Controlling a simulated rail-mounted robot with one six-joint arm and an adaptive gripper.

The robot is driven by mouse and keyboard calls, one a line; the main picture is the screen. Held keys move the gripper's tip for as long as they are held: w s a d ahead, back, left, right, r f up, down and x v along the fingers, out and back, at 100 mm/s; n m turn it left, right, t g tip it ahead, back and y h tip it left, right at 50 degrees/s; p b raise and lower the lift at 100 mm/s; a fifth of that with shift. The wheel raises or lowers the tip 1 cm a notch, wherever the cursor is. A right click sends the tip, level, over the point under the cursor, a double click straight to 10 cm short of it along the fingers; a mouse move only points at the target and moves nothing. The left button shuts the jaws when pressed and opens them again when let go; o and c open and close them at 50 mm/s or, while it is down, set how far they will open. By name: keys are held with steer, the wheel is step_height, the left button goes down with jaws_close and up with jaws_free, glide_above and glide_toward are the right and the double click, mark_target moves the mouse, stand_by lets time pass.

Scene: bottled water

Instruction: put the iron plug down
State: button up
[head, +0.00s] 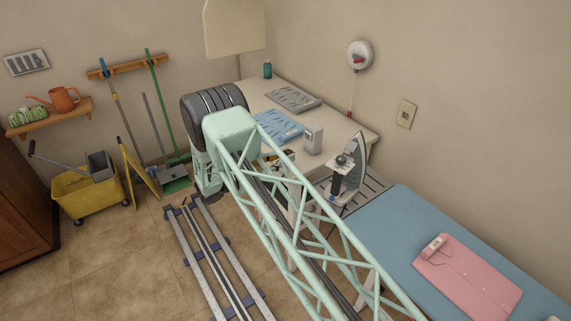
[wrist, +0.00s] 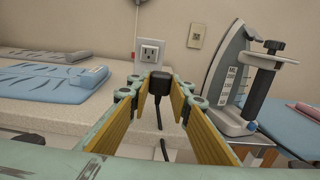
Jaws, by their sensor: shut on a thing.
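The iron plug (wrist: 159,84) is black and sits between the fingertips of my gripper (wrist: 157,82) in the wrist view. Its dark cord hangs down below it. My gripper is shut on the plug, in front of the table edge as seen there. A white socket box (wrist: 150,52) stands on the table behind the plug; it also shows in the head view (head: 313,140). The iron (wrist: 231,75) stands upright to the right, and in the head view (head: 350,178). In the head view my arm largely hides the gripper, and I cannot make out the plug.
The cream table (head: 345,125) holds folded blue (head: 280,127) and grey (head: 293,99) clothes and a teal bottle (head: 267,69). A blue ironing board (head: 400,240) with a folded pink shirt (head: 465,275) is at right. Bare tabletop (wrist: 100,102) lies left of the gripper.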

steer(key=shift+f, duration=0.1)
steer(key=shift+f, duration=1.65)
steer(key=shift+f+b, duration=0.6)
steer(key=shift+b, duration=0.05)
steer(key=o, duration=1)
steer(key=shift+o, duration=0.2)
steer(key=shift+r, duration=0.25)
steer(key=shift+r+p, duration=0.4)
steer(key=shift+p, duration=0.25)
steer(key=v, duration=1.2)
